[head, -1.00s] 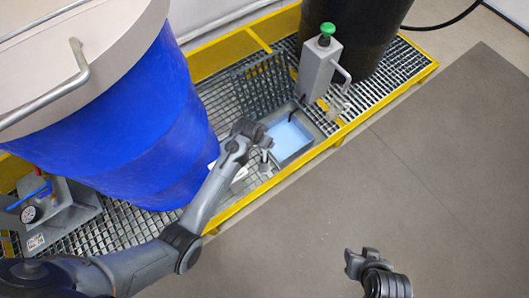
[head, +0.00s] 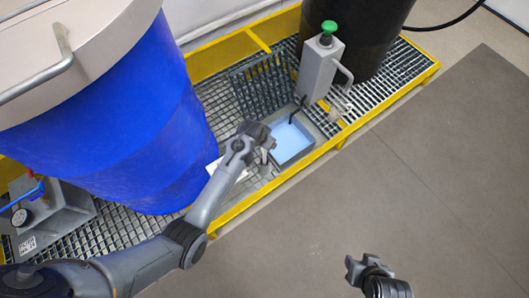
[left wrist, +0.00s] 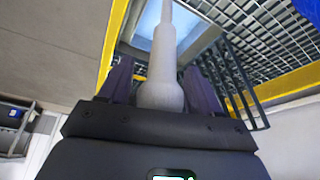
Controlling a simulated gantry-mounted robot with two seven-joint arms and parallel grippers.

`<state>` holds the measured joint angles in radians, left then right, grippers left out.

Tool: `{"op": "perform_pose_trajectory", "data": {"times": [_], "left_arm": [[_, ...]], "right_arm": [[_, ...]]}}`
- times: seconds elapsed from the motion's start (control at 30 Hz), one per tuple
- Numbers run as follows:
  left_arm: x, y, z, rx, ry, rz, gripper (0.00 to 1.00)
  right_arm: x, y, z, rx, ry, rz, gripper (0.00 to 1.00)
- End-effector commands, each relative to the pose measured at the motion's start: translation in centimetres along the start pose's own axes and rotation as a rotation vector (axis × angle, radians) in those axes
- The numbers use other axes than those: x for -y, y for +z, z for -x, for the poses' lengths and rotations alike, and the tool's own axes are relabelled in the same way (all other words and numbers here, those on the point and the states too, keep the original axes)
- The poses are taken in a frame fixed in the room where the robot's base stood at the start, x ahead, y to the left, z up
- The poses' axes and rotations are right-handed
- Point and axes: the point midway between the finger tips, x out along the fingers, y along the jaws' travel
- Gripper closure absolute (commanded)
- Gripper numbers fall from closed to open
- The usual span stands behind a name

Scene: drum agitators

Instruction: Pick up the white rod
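The white rod (left wrist: 163,55) is a pale, stepped shaft, wider near the palm. In the left wrist view it runs from the top edge down between the two fingers of my left gripper (left wrist: 160,82). A gap shows between finger and rod on each side, so the gripper looks open around it. In the head view my left gripper (head: 263,142) is above the grating beside the blue-bottomed tray, and it mostly hides the rod (head: 265,156). My right gripper (head: 361,264) is low in the head view, away from the rod, fingers apart and empty.
A large blue drum (head: 150,130) stands left of the left arm. A black drum (head: 352,35) and a grey box with a green knob (head: 321,65) stand at the back. The tray (head: 292,141) sits in the yellow-edged grating. Bare floor (head: 410,170) is clear at right.

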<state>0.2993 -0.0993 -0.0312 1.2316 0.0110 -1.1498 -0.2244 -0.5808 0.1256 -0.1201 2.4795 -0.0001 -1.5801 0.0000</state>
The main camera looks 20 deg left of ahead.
Motion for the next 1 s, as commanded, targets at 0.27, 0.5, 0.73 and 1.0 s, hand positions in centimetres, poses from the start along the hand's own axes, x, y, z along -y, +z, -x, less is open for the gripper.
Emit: {"op": "perform_pose_trajectory", "data": {"times": [0.27,0.5,0.73,1.0], "left_arm": [[0.0,0.0,0.0,0.000,0.000,0.000,0.80],[0.0,0.0,0.0,0.000,0.000,0.000,0.86],[0.0,-0.3,0.7,-0.001,0.000,0.000,0.86],[0.0,-1.5,3.5,-0.002,-0.001,0.000,0.86]], "right_arm": [[0.1,0.0,0.0,-0.001,-0.003,-0.003,0.57],[0.2,-0.1,0.1,-0.002,-0.006,-0.008,0.57],[0.2,-0.2,0.4,-0.002,-0.007,-0.009,0.57],[0.1,-0.7,1.9,-0.002,-0.006,-0.007,0.57]]}}
